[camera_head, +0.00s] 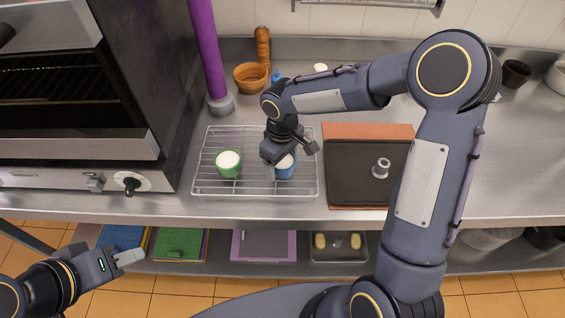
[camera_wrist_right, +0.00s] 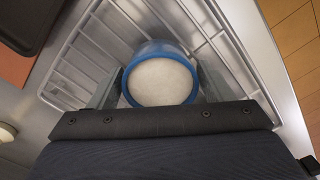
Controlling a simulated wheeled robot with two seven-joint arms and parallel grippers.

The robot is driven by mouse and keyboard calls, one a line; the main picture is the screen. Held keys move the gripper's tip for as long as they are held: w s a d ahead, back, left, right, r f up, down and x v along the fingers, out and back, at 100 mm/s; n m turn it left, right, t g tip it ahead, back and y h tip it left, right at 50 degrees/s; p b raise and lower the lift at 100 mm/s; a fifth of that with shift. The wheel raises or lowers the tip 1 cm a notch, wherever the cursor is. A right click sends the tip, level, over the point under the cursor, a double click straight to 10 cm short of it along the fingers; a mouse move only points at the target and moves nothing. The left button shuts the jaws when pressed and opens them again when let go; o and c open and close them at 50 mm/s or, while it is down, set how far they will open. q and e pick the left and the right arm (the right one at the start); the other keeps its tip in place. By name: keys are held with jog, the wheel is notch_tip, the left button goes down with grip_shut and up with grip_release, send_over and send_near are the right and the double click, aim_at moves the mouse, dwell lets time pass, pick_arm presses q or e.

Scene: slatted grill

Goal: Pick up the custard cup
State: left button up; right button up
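Two cups with pale, creamy contents stand upright on a wire rack (camera_head: 208,188). The green cup (camera_head: 228,163) is on the rack's left half, and the blue cup (camera_head: 286,170) is on its right half. I cannot tell which of them is meant by the custard cup. My right gripper (camera_head: 289,156) is over the blue cup and partly hides it. In the right wrist view the blue cup (camera_wrist_right: 160,78) sits between the spread fingers, one on each side, close to its wall. My left gripper (camera_head: 128,258) is low at the left, away from the cups; its finger gap does not show clearly.
A wooden bowl (camera_head: 250,77) and pepper mill (camera_head: 263,45) are behind. A lower shelf holds coloured boards (camera_head: 180,244).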

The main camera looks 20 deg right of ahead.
jog(key=c, duration=0.7)
jog(key=shift+c, duration=0.5)
jog(key=shift+r, duration=0.15)
